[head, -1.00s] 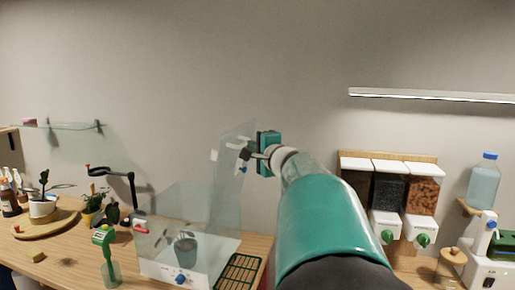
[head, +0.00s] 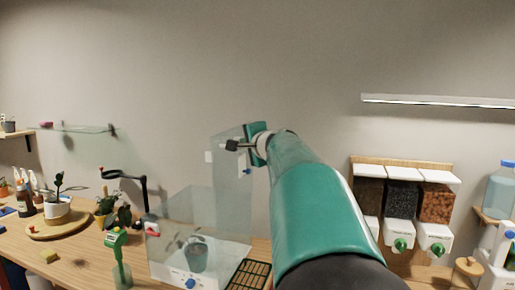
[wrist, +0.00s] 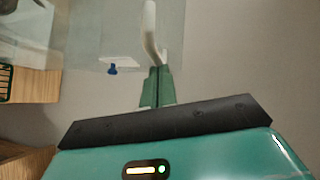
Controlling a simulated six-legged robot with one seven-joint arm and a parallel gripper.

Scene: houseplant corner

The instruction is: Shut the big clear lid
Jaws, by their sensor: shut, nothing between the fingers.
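The big clear lid (head: 232,172) stands raised at the right side of a clear box (head: 165,235) with a white front and a blue knob. A potted plant (head: 197,257) shows inside the box. My gripper (head: 236,146) is at the upper part of the lid, on its right side. In the wrist view the green fingers (wrist: 157,86) are shut with nothing between them. A pale curved handle (wrist: 151,35) lies just beyond the fingertips. The lid's blue knob (wrist: 112,69) on a white plate is left of them. I cannot tell whether the fingers touch the lid.
A dark slatted tray (head: 249,275) lies right of the box. A green-headed tool (head: 117,250) stands at its left front, and a black lamp-like arm (head: 130,178) stands behind. Dispensers (head: 402,200) hang on the wall at right. The air above the box is clear.

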